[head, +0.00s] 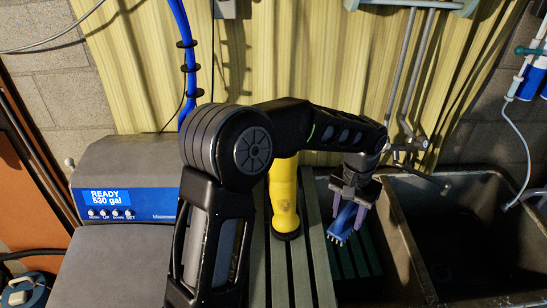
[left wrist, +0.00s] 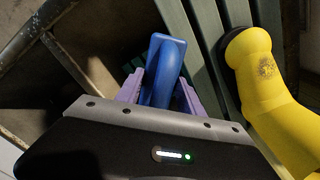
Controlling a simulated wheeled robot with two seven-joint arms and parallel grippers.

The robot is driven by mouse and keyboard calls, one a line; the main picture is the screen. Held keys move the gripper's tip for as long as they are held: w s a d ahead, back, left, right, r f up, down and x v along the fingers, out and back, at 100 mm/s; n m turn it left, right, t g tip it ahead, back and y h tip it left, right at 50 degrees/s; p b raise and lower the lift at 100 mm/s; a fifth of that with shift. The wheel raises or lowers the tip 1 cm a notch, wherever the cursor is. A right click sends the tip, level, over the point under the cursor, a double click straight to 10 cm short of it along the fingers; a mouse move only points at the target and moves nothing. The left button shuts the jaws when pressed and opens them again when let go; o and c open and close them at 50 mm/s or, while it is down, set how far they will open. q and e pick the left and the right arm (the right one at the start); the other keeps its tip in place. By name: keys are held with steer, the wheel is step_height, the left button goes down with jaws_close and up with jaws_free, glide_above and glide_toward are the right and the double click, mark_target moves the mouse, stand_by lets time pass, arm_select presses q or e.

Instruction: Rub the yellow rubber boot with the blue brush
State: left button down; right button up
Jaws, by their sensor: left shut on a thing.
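The yellow rubber boot (head: 286,195) is on the green slatted surface, partly hidden behind my left arm in the head view. In the left wrist view the boot (left wrist: 268,80) shows a dark sole end and a brown dirt patch on its yellow side. My left gripper (head: 350,205) is shut on the blue brush (head: 343,222), whose light bristles point down to the lower left. The brush also shows between the purple fingers in the left wrist view (left wrist: 163,65). The brush is to the right of the boot, apart from it. My right gripper is out of view.
A grey water softener (head: 120,200) with a blue display stands at the left. Dark sink basins (head: 465,235) are at the right, with grey pipes (head: 405,75) above. Green slats (head: 318,240) lie between boot and brush. A yellow corrugated panel (head: 285,45) stands behind.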

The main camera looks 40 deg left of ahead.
arm_select(q)
steer(key=s+a+r+m+p, duration=0.2)
steer(key=s+a+r+m, duration=0.1)
steer(key=a+r+m, duration=0.4)
steer(key=s+a+r+m+y+p, duration=0.1)
steer(key=s+a+r+m+p, duration=0.1)
steer(key=s+a+r+m, duration=0.2)
steer(key=a+r+m, duration=0.3)
steer(key=a+m, duration=0.3)
steer(key=m, duration=0.2)
steer(key=shift+s+a, duration=0.15)
steer(key=shift+s, duration=0.15)
step_height(320, 180, down, 5)
steer(key=b, duration=0.2)
steer(key=shift+b, duration=0.35)
steer(key=shift+r, duration=0.15)
